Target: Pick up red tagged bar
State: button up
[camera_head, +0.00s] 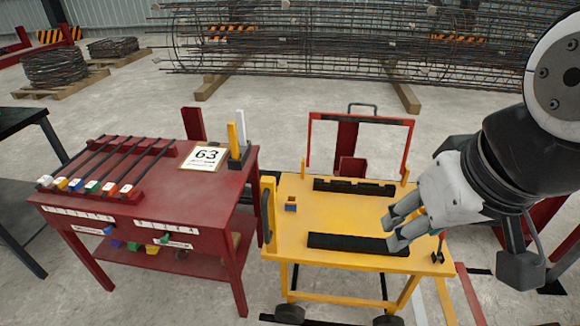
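Several dark bars (118,160) lie side by side across a red rack on the red table (190,215) at the left. Their near ends carry small coloured tags, among them yellow, blue and green. A red-looking tag (126,190) is at the rightmost near end, but the rack is red too, so I cannot be sure which bar it marks. My gripper (391,230) is at the right, above the yellow cart and well away from the bars. Its two fingers are apart and nothing shows between them.
The yellow cart (290,235) bears two black slotted holders (355,187) and a small block. A red frame (360,118) rises behind the cart. The rebar cage (330,40) lies behind.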

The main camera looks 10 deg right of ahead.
aim_at(127, 192)
jog(key=i+j+u, duration=0.1)
jog(key=i+j, duration=0.5)
jog(key=j, duration=0.2)
jog(key=i+j, duration=0.6)
jog(key=j, duration=0.15)
jog(key=j+u, duration=0.05)
